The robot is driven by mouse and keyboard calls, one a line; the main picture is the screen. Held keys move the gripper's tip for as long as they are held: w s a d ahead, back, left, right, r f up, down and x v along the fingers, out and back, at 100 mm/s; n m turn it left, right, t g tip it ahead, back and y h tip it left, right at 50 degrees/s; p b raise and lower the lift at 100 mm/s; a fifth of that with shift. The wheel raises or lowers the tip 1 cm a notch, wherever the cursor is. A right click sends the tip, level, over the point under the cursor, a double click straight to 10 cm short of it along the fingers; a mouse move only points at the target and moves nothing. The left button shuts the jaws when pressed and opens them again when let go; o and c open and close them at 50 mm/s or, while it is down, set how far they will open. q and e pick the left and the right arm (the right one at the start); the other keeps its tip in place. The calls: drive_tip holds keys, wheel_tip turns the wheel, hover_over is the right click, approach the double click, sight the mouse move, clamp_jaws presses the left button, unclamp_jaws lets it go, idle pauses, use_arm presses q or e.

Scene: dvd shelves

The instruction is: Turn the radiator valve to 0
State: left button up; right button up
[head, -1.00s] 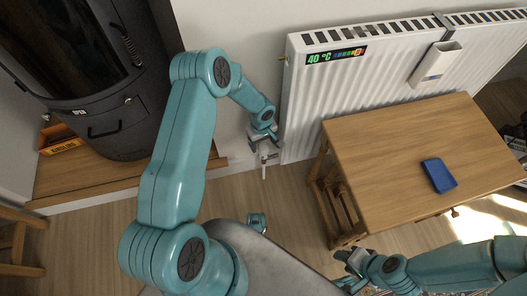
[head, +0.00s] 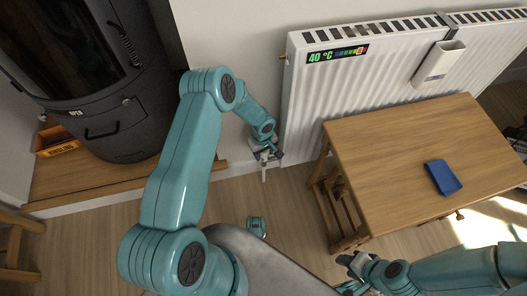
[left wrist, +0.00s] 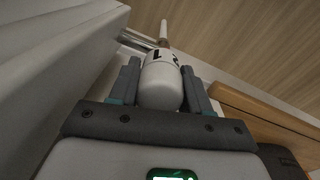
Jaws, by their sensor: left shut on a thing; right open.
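The white radiator (head: 350,95) stands against the wall, with a display (head: 338,54) reading 40 °C and a coloured bar. The radiator valve (left wrist: 162,82) is a white rounded knob with dark marks in the left wrist view; I cannot read the setting. My left gripper (left wrist: 161,88) is shut on the valve knob, one finger on each side. In the head view my left gripper (head: 266,153) is low at the radiator's left end and hides most of the knob. My right gripper (head: 348,270) is open and empty near the bottom, left of the table.
A wooden table (head: 400,150) with a blue case (head: 442,178) stands before the radiator. A dark stove (head: 110,125) is on the left, with an orange box (head: 57,141) beside it. A white holder (head: 438,65) hangs on the radiator.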

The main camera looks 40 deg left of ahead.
use_arm(q)
drive_tip(key=shift+m, duration=0.3)
drive_tip(key=m+b, duration=0.2)
drive_tip(key=m, duration=0.1)
drive_tip(key=shift+f+m, duration=0.1)
drive_tip(key=shift+m, duration=0.2)
drive_tip(key=m+b, duration=0.1)
drive_tip(key=m, duration=0.3)
drive_tip(key=shift+m, duration=0.3)
drive_tip(key=m+b, duration=0.1)
drive_tip(key=m, duration=0.4)
drive_tip(key=shift+m+g, duration=0.3)
drive_tip(key=shift+m, duration=2.2)
drive_tip(key=o, duration=1)
drive_tip(key=shift+o, duration=0.2)
